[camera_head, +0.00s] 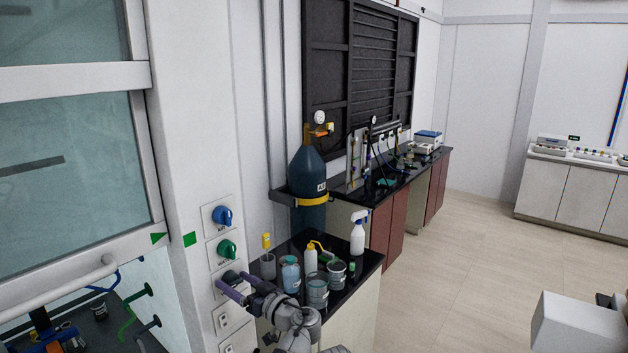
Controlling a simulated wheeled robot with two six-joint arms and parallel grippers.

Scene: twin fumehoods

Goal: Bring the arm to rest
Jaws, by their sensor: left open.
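My left gripper (227,281) has purple fingers and is open, with nothing seen between them. It is in front of the fumehood's side post, close to the lower dark knob (230,279), which it partly covers. I cannot tell whether it touches the knob. My left arm (293,325) comes up from the bottom edge, in front of the small black-topped bench (366,262). My right gripper is not in view.
Beakers, a squeeze bottle (310,258) and a spray bottle (357,236) crowd the bench beside my arm. The post bears a blue knob (222,215) and a green knob (227,248). A gas cylinder (307,175) stands behind. Open floor (480,260) lies to the right.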

